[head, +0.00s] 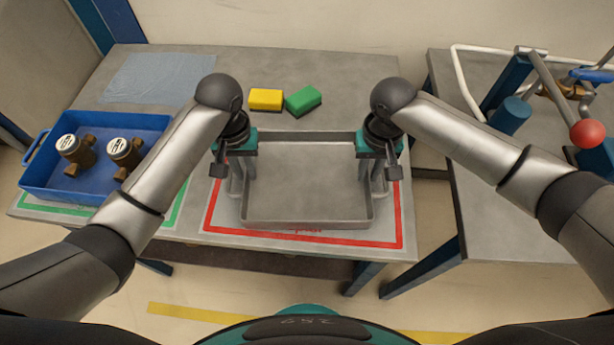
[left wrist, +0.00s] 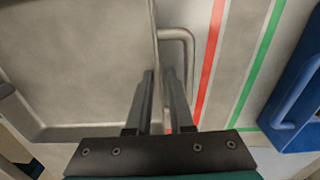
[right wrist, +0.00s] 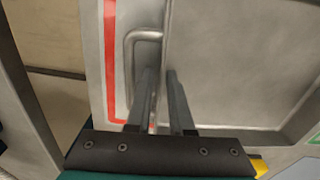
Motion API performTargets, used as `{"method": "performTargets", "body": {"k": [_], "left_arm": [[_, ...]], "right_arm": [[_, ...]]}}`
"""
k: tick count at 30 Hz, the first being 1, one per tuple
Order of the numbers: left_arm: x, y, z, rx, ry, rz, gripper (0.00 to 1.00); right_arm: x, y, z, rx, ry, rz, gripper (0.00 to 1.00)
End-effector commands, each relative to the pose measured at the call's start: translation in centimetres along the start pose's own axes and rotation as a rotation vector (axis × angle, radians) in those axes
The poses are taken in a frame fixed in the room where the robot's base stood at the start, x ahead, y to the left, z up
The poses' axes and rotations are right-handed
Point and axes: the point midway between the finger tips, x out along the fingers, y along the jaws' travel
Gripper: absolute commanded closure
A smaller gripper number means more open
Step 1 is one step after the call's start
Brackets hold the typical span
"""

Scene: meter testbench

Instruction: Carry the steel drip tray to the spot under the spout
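The steel drip tray (head: 308,190) is a shallow grey rectangular pan on the bench, inside a red outline. It has a bent-rod handle on each side, the left one (left wrist: 178,32) and the right one (right wrist: 143,35). My left gripper (head: 238,190) points down at the tray's left side, its fingers close together (left wrist: 160,80) around the wall-and-handle area. My right gripper (head: 378,185) is placed likewise at the right side, its narrowly spaced fingers (right wrist: 159,80) by the wall and handle. Whether either gripper's fingers press on metal is unclear. The spout is not clearly identifiable.
A blue crate (head: 35,188) with two brass meters (head: 75,150) stands at the left. A yellow sponge (head: 266,99) and a green one (head: 303,100) lie behind the tray. A second bench (head: 475,185) with pipework and a red-knobbed lever (head: 586,133) stands right, across a gap.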

Motion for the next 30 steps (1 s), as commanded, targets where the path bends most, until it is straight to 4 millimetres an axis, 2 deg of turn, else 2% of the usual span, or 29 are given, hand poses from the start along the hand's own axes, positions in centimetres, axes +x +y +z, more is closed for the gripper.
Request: {"method": "performTargets", "body": {"k": [3, 12, 18, 30], "left_arm": [[0.58, 0.0, 0.0, 0.0, 0.0, 0.0, 0.8], [0.66, 0.03, 0.0, 0.0, 0.001, 0.001, 0.8], [0.64, 0.03, 0.0, 0.0, 0.001, 0.001, 1.0], [0.61, 0.03, -0.02, 0.0, 0.001, 0.001, 1.0]], "right_arm": [[0.54, 0.0, 0.0, -0.001, 0.0, 0.0, 0.8], [0.65, -0.01, -0.01, -0.001, 0.001, 0.0, 0.8], [0.62, -0.01, -0.01, -0.001, 0.001, 0.0, 1.0], [0.59, -0.01, -0.02, -0.001, 0.001, 0.0, 1.0]]}}
